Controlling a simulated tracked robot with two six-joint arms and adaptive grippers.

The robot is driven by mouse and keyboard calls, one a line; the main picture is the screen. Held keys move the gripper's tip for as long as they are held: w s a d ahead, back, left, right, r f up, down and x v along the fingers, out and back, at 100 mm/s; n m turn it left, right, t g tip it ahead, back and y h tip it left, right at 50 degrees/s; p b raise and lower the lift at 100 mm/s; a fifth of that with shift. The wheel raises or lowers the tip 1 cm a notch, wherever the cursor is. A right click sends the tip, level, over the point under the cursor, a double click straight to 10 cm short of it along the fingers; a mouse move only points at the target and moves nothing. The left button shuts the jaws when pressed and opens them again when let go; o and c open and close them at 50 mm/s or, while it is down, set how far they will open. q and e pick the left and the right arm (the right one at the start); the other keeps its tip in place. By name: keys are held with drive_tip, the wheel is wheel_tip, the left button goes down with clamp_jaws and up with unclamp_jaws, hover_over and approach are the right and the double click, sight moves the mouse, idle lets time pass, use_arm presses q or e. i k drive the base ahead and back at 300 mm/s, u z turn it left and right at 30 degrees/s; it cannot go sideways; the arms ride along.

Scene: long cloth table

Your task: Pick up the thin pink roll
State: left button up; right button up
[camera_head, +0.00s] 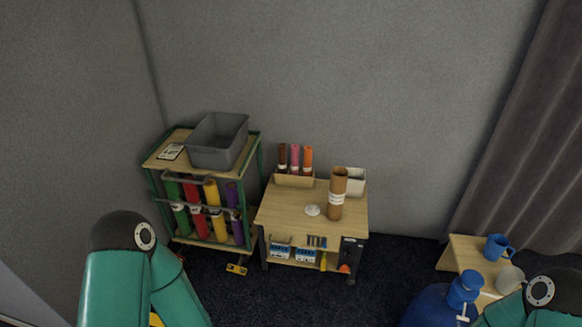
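A thin pink roll (294,156) stands upright in a tan box (294,181) at the back left of the wooden work table (285,210). A brown roll (282,155) stands to its left and an orange roll (308,157) to its right in the same box. The lower end of the pink roll is hidden by the box front. Parts of my green arms show at the bottom left and bottom right. Neither gripper is in view.
A thick brown roll (337,195) and a white disc (312,210) are on the work table, with a white bin (355,183) behind. A green-framed rack (149,180) carries a grey tub (218,140). A side table (462,251) holds a blue mug (496,247). Dark floor (385,262) lies between.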

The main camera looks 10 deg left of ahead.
sight(293, 148)
drive_tip(key=u, duration=0.15)
drive_tip(key=i, duration=1.15)
drive_tip(key=z, duration=1.75)
drive_tip(key=i, duration=0.15)
drive_tip(key=z, duration=1.45)
drive_tip(key=k, duration=1.35)
drive_tip(key=u, duration=0.15)
